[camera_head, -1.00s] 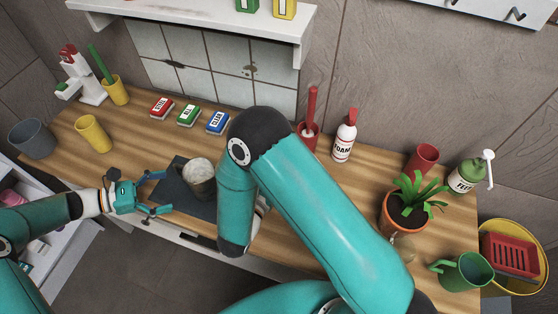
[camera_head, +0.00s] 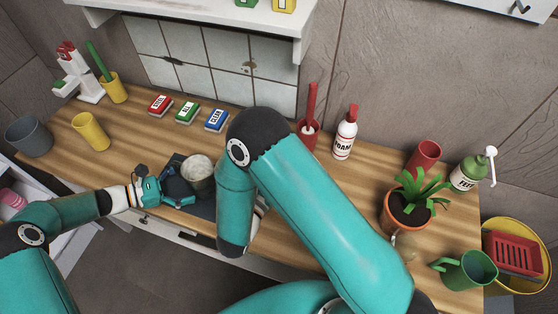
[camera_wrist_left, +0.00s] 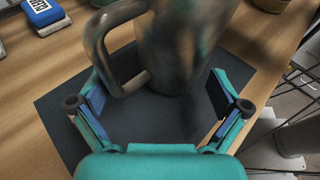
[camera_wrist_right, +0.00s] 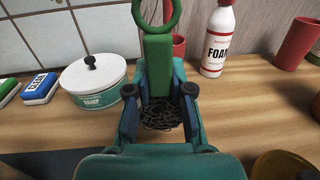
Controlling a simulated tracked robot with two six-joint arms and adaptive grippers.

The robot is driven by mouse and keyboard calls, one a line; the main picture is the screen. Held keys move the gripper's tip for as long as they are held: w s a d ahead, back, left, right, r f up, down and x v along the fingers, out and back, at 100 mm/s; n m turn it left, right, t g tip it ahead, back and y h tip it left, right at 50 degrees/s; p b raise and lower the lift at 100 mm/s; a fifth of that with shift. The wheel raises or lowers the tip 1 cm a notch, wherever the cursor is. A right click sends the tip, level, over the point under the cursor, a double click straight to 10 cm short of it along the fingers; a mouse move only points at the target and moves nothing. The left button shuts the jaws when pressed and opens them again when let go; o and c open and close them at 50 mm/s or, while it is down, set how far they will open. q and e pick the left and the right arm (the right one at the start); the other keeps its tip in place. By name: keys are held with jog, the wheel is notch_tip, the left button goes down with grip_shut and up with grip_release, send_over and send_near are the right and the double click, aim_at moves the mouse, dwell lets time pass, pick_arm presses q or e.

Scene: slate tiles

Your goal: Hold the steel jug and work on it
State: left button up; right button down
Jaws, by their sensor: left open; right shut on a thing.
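The steel jug (camera_head: 198,172) stands upright on a dark mat (camera_head: 206,211). It also shows in the left wrist view (camera_wrist_left: 180,45), with its loop handle to the left. My left gripper (camera_head: 184,190) is open, low at the jug's near left side. In the left wrist view its fingers (camera_wrist_left: 158,98) spread to either side of the jug's lower part; contact cannot be told. My right gripper (camera_wrist_right: 160,96) is shut on a green-handled scourer (camera_wrist_right: 158,62) with a ring on top and a dark wire pad below. In the head view my right arm hides that gripper.
Red, green and blue boxes (camera_head: 187,111) lie behind the mat. A white lidded pot (camera_wrist_right: 93,82) stands left of the scourer. Yellow (camera_head: 91,132) and grey (camera_head: 29,137) cups stand left.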

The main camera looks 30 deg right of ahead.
pick_arm(q)
jog(key=shift+x, duration=0.8)
pick_arm(e)
jog(key=shift+d+f, duration=0.1)
jog(key=shift+f, duration=0.3)
pick_arm(q)
jog(key=shift+d, duration=0.25)
pick_arm(e)
jog(key=shift+d, duration=0.1)
pick_arm(q)
jog(key=shift+c, duration=0.3)
grip_shut()
pick_arm(e)
jog(key=w+a+r+n+t+y, duration=0.35)
jog(key=w+a+r+y, duration=0.2)
jog(key=a, duration=0.25)
jog(key=w+a+r+n+t+y, duration=0.3)
jog(key=w+a+r+n+y, duration=0.25)
jog(key=a, duration=0.25)
notch_tip(320, 180, down, 6)
jog(key=s+m, duration=0.1)
